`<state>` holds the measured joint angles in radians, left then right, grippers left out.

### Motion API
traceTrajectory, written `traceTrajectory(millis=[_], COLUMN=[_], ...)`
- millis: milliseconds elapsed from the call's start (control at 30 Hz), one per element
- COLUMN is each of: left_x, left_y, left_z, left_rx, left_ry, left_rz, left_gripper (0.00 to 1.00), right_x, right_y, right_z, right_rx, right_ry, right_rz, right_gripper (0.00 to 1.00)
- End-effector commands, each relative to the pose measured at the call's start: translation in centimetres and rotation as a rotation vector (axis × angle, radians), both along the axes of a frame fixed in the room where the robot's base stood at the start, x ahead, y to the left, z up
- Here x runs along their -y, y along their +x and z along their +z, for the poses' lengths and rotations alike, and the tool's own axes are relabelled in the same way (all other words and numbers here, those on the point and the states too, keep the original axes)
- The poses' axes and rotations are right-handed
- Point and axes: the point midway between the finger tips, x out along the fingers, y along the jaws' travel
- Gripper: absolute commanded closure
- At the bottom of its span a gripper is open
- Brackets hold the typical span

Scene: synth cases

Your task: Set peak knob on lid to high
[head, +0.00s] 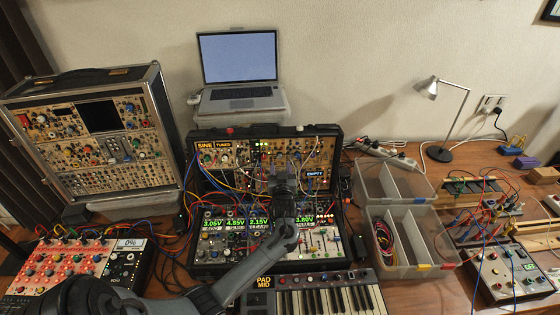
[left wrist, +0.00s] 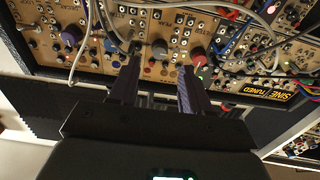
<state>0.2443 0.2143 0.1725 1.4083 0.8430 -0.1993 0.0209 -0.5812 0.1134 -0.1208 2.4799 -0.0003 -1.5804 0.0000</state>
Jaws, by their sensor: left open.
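The open lid (head: 265,187) of the middle synth case stands upright behind its base, its panel full of small knobs and patch cables. The lid's panel fills the top of the left wrist view (left wrist: 110,68). My left gripper (head: 283,172) is in front of the lid. Its two fingers are apart, with nothing seen held between them. In the left wrist view, a black knob (left wrist: 160,48) lies between the fingertips, and a red knob (left wrist: 197,54) is beside the right fingertip.
Patch cables (left wrist: 250,45) cross the lid close to my fingers. The case's base with lit displays (head: 259,223) lies below my arm, and a keyboard (head: 325,299) is in front. A laptop (head: 240,92) stands behind; clear bins (head: 394,184) are at right.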

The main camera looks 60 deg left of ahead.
Motion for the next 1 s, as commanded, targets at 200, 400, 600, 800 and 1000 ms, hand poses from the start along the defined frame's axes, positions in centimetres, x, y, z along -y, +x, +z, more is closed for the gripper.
traceTrajectory(millis=[200,400,600,800,1000], left_x=[-2.8,-4.1,-4.4,-4.4,-4.4], left_y=[1.6,2.3,2.5,2.5,2.5], left_z=[0.0,0.0,0.0,0.0,0.0], left_rx=[0.000,-0.001,0.000,0.000,0.000], left_ry=[0.001,0.000,-0.001,-0.001,-0.001], left_rz=[0.001,0.000,0.000,0.000,-0.001], left_gripper=[0.52,0.52,0.52,0.57,0.87], right_x=[0.2,0.3,0.3,0.2,0.1], right_y=[0.0,0.0,0.0,0.1,0.1], right_z=[-0.3,-0.4,-0.4,-0.4,-0.4], right_rx=[0.001,0.002,0.002,0.002,0.002], right_ry=[-0.009,-0.013,-0.011,-0.007,-0.002], right_rz=[0.005,0.007,0.007,0.003,0.000], right_gripper=[0.57,0.57,0.57,0.57,0.57])
